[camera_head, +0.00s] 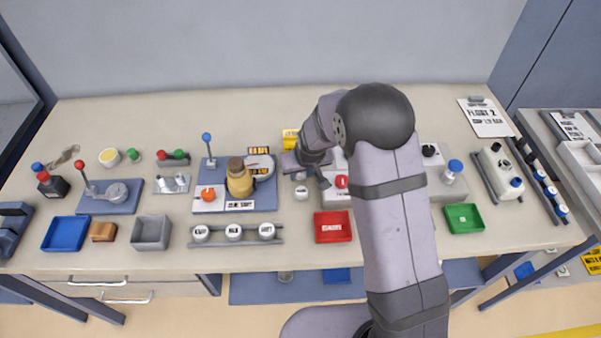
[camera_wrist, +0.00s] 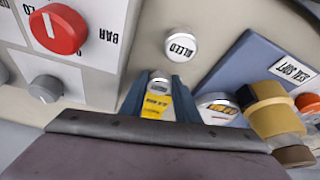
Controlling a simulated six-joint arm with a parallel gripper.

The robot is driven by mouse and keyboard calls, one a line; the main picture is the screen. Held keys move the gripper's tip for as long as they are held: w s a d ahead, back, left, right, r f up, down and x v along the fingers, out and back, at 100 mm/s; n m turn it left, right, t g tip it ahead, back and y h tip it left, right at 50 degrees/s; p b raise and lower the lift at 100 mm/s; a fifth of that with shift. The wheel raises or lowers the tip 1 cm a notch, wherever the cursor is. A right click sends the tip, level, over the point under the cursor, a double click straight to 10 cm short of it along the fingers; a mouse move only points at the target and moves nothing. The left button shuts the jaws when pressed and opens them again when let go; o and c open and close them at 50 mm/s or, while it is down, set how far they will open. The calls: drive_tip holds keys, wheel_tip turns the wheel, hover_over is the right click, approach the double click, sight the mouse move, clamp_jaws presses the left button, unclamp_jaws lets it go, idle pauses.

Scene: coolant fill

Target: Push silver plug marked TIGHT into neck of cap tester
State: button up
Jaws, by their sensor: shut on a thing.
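My gripper (camera_head: 309,172) is low over the middle of the bench. In the wrist view its two dark fingers (camera_wrist: 158,84) close on a small silver-topped piece, which I take as the silver plug (camera_wrist: 158,76); its marking is not readable. A grey box with a red knob (camera_wrist: 60,30) marked BAR stands just beside the gripper. It looks like the cap tester, and in the head view my arm partly covers it (camera_head: 335,201). I cannot make out its neck.
A white cap marked BLEED (camera_wrist: 181,46) stands close to the fingers. A blue board (camera_head: 262,196) with a yellow-brown bottle (camera_head: 239,182) is to the left. Three white-topped caps stand in a rack (camera_head: 217,243) at the front. A red tray (camera_head: 333,238) is nearby.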

wheel_tip(320, 180, up, 10)
drive_tip(key=b, duration=0.3)
drive_tip(key=d+r+m+h+p, duration=0.1)
drive_tip(key=d+r+m+p, duration=0.1)
drive_tip(key=d, duration=0.7)
drive_tip(key=d+r+m+h+p, duration=0.1)
drive_tip(key=d+r+m+p, duration=0.1)
drive_tip(key=d, duration=0.6)
drive_tip(key=s+d+m+p, duration=0.1)
drive_tip(key=s+d, duration=0.2)
drive_tip(key=d, duration=0.4)
drive_tip(key=s+d+f+m+p, duration=0.1)
drive_tip(key=s+d+p, duration=0.1)
drive_tip(key=d, duration=0.5)
drive_tip(key=shift+s, duration=0.75)
drive_tip(key=shift+f, duration=0.2)
